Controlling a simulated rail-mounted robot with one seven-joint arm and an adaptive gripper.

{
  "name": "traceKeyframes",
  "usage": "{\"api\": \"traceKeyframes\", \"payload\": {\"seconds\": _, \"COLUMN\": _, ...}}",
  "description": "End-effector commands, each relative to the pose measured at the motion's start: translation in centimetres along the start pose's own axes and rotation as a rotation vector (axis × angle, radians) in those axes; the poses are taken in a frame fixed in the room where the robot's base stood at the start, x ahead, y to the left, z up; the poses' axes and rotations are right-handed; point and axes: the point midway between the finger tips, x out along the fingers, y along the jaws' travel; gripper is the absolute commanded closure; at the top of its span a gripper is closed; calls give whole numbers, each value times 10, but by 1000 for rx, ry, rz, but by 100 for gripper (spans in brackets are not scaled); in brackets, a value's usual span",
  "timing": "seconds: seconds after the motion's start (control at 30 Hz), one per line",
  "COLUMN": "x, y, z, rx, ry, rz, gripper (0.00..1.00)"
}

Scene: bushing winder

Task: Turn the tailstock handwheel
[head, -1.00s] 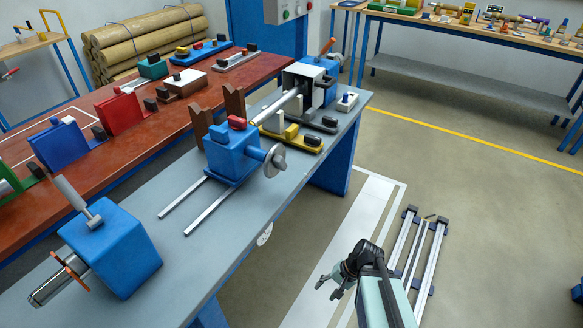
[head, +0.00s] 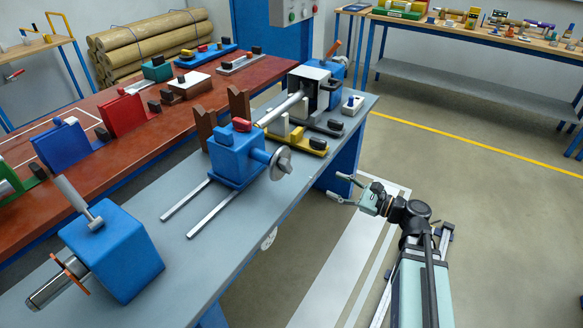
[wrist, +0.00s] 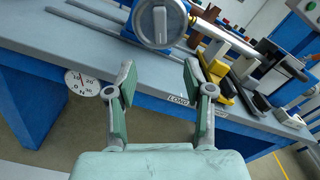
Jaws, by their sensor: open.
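The tailstock is a blue block (head: 235,158) with a red knob on top, standing on two rails on the grey bench. Its grey handwheel (head: 281,163) faces right toward the bench's front edge. In the wrist view the handwheel (wrist: 160,22) shows as a round disc with a raised bar, at the top centre. My gripper (head: 341,188) is open and empty, right of the handwheel and apart from it, beyond the bench edge. In the wrist view my gripper's (wrist: 159,78) two green-padded fingers stand apart below the handwheel, with the bench edge behind them.
The grey bench (head: 150,215) carries another blue block (head: 112,252) at near left and a yellow base (head: 302,143) beyond the tailstock. A round dial (wrist: 82,83) is on the bench front. Floor right of the bench is mostly clear.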

Motion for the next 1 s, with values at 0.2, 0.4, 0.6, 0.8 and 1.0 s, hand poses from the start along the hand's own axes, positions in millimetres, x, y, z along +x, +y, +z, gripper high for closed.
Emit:
{"api": "traceKeyframes", "payload": {"seconds": 0.2, "x": 35, "y": -1, "z": 0, "rx": -2, "ry": -1, "rz": 4, "gripper": 48}}
{"api": "traceKeyframes", "payload": {"seconds": 0.4, "x": 75, "y": -1, "z": 0, "rx": -3, "ry": 0, "rz": 3, "gripper": 48}}
{"api": "traceKeyframes", "payload": {"seconds": 0.6, "x": 114, "y": -1, "z": -1, "rx": -2, "ry": 1, "rz": 3, "gripper": 48}}
{"api": "traceKeyframes", "payload": {"seconds": 0.8, "x": 145, "y": -1, "z": -1, "rx": -3, "ry": 1, "rz": 2, "gripper": 48}}
{"api": "traceKeyframes", "payload": {"seconds": 1.0, "x": 160, "y": 0, "z": -1, "rx": -4, "ry": 2, "rz": 1, "gripper": 48}}
